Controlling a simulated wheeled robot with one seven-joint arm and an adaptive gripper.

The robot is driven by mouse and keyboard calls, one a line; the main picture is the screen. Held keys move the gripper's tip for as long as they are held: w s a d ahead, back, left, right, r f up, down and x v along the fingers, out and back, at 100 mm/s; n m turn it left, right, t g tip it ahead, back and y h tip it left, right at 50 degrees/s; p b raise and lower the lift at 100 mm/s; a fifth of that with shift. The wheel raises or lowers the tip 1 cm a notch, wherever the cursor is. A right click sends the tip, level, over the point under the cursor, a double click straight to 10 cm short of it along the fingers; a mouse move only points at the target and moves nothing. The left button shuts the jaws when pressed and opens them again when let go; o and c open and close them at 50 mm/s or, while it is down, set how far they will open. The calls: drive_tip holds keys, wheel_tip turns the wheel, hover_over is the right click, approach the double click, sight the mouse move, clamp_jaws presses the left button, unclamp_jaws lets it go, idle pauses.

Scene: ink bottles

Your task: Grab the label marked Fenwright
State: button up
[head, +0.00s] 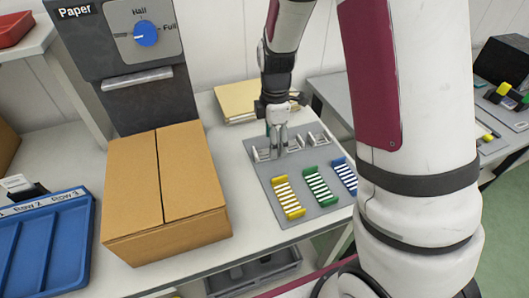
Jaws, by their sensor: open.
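No label reading Fenwright can be made out in the head view. My gripper (279,150) points down over the back left part of a grey mat (258,169). It is open, its fingers close to small silvery-white pieces there. One such piece (263,155) is at its left, and another (318,139) is to its right. Any writing on them is too small to read. My gripper partly hides the pieces near it, and I cannot tell whether it touches one.
Yellow (288,198), green (317,186) and blue (343,176) striped racks lie on the mat's front. A closed cardboard box (165,190) stands left, before a grey machine marked Paper (118,52). A blue tray (43,240) is far left. Folders (241,100) lie behind the mat.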

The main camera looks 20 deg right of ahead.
drive_tip(key=shift+f, duration=1.3)
drive_tip(key=c, duration=0.8)
drive_tip(key=shift+c, duration=0.2)
drive_tip(key=shift+r, duration=0.2)
